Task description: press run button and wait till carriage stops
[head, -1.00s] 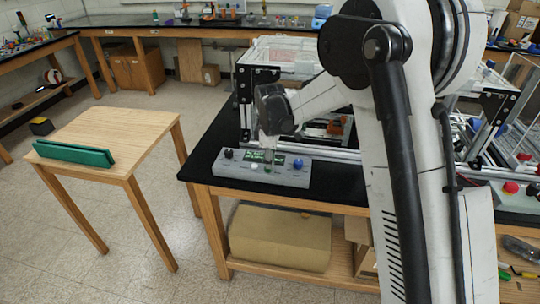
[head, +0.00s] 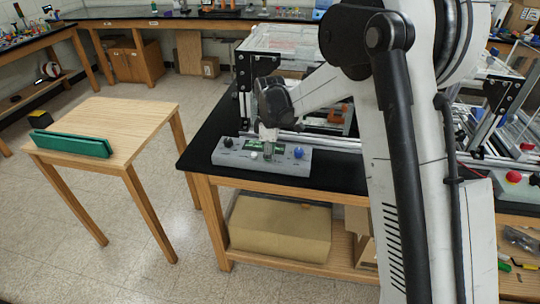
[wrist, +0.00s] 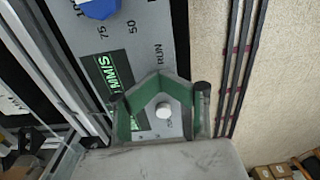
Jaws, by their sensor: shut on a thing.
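The grey control box (head: 220,158) lies on the front edge of the black bench, with a black knob (head: 228,143), a green display (head: 250,145), a white button (head: 253,155) and a blue knob (head: 298,152). My gripper (head: 268,156) points down onto its middle, right of the white button. In the wrist view its fingertips (wrist: 158,75) come together beside the RUN label (wrist: 158,55). The white button also shows between the fingers (wrist: 163,111). The run button itself is hidden under the tips, and what they close on cannot be made out. The carriage cannot be made out behind my arm.
The extrusion frame (head: 243,85) stands behind the box. A red button (head: 513,177) is at the right. A small wooden table (head: 135,125) with a green block (head: 70,143) stands left across a floor gap. A cardboard box (head: 280,230) is on the shelf below.

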